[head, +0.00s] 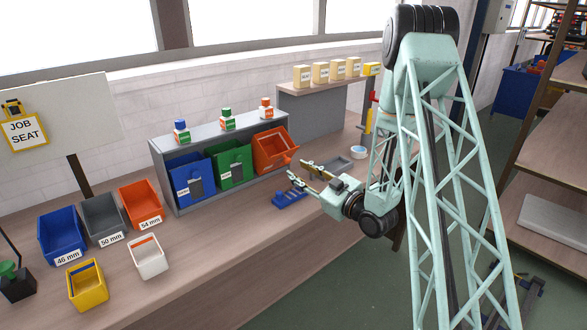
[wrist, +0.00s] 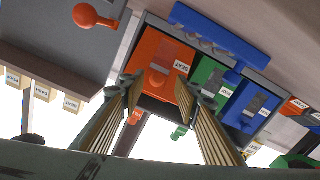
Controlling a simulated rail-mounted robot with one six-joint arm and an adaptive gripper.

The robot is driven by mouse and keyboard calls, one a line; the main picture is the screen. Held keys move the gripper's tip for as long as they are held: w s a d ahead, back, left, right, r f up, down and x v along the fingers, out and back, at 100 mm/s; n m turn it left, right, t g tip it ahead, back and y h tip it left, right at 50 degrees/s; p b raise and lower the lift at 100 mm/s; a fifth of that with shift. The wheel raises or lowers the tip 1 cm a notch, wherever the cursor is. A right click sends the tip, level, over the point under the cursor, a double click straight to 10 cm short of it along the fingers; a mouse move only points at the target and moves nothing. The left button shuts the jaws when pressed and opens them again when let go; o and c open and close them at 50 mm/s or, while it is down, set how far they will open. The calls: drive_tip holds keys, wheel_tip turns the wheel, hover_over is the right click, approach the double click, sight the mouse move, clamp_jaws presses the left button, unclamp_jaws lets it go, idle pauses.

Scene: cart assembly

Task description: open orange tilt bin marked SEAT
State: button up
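The orange tilt bin (head: 272,150) is at the right end of a grey cabinet on the bench. In the head view it leans forward, its front out past the green and blue bins, and its inside shows. In the wrist view the orange bin (wrist: 150,55) carries a SEAT label (wrist: 181,67) and a rounded orange knob. My gripper (head: 297,169) is open and empty, just in front of and below the orange bin. In the wrist view the fingertips (wrist: 159,85) stand on either side of the knob; I cannot tell whether they touch it.
A green bin (head: 233,165) and a blue bin (head: 190,178) fill the cabinet beside it. Bottles stand on its top. Open-top bins stand at the left.

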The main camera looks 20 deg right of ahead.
drive_tip(key=shift+v, duration=2.75)
drive_tip(key=shift+a, duration=0.1)
drive_tip(key=s+r+m+g+h, duration=0.1)
drive_tip(key=s+r+g+h, duration=0.25)
drive_tip(key=r, duration=0.45)
drive_tip(key=s+r+m+g+h, duration=0.25)
drive_tip(key=s+r, duration=0.25)
drive_tip(key=r, duration=0.3)
drive_tip(key=s+a+r+m+g, duration=0.1)
drive_tip(key=s+a, duration=0.3)
drive_tip(key=s, duration=1.1)
drive_tip(key=s+a+r+m+g, duration=0.2)
drive_tip(key=s+a+r+g, duration=0.1)
drive_tip(key=s, duration=1.1)
drive_tip(key=s+a+r+m+g, duration=0.1)
drive_tip(key=s+a, duration=0.4)
drive_tip(key=s, duration=1)
wheel_tip(320, 180, up, 3)
drive_tip(key=shift+s+a+f+g, duration=0.1)
drive_tip(key=shift+s+a+g, duration=0.25)
drive_tip(key=shift+g, duration=0.55)
